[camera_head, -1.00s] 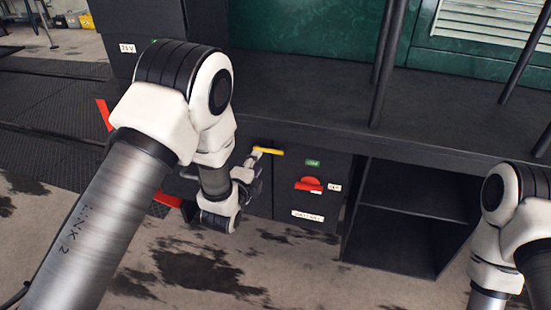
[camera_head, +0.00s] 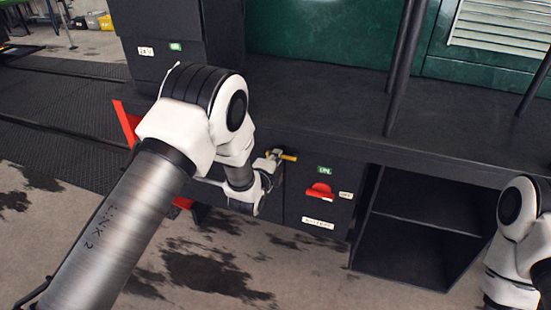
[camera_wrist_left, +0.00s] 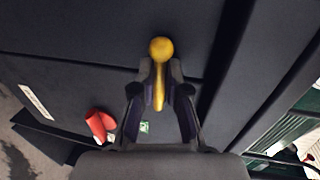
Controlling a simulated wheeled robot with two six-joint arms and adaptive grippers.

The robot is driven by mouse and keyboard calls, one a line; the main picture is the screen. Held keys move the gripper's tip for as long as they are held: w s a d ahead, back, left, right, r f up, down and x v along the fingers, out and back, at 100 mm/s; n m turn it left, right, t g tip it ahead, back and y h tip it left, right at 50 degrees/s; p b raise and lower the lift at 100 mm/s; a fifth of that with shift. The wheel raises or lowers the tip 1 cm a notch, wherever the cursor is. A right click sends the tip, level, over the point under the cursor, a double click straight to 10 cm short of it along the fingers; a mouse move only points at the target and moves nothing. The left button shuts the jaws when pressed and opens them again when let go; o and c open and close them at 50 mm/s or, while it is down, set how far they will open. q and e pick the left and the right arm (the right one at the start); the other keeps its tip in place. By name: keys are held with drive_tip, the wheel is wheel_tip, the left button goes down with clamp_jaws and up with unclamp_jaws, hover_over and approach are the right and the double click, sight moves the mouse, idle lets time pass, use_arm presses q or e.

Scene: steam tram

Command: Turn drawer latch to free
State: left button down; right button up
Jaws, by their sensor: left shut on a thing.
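The drawer latch appears to be the yellow lever (camera_head: 290,157) on the front of the black cabinet. It lies roughly level in the head view. In the left wrist view the yellow lever (camera_wrist_left: 161,48) has a rounded end and a narrow shaft. My left gripper (camera_head: 274,156) is at the lever, and its fingers (camera_wrist_left: 160,92) are shut on the shaft, one on each side. The rounded end sticks out past the fingertips. The lever's pivot is hidden. My right arm shows at the right edge, but its gripper is out of view.
A red knob (camera_head: 320,190) with a green label (camera_head: 324,170) above it is right of the lever. It also shows in the left wrist view (camera_wrist_left: 98,125). Open shelves (camera_head: 418,230) are further right. A black ledge (camera_head: 330,110) overhangs the cabinet front.

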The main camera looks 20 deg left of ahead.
sight(296, 169)
use_arm(q)
drive_tip(key=shift+f, duration=0.1)
drive_tip(key=f+n+b, duration=0.1)
drive_tip(key=n, duration=0.1)
drive_tip(key=f+n+h+b, duration=0.1)
drive_tip(key=n, duration=0.1)
drive_tip(key=f+n+b, duration=0.1)
drive_tip(key=shift+d+n+h, duration=0.3)
drive_tip(key=shift+n, duration=0.1)
drive_tip(key=n, duration=0.2)
drive_tip(key=d+f+n+h+b, duration=0.1)
drive_tip(key=d+f+n, duration=0.1)
drive_tip(key=n, duration=0.1)
drive_tip(key=shift+s+n+t+b, duration=0.15)
drive_tip(key=shift+n+t+b, duration=0.15)
drive_tip(key=shift+t+b, duration=0.1)
drive_tip(key=d+n, duration=0.1)
drive_tip(key=n, duration=0.1)
drive_tip(key=d+n+t, duration=0.1)
drive_tip(key=n, duration=0.1)
drive_tip(key=shift+f+h+b, duration=0.15)
drive_tip(key=shift+h+b, duration=0.15)
drive_tip(key=shift+h, duration=0.1)
drive_tip(key=shift+n, duration=0.3)
drive_tip(key=c, duration=1.2)
unclamp_jaws()
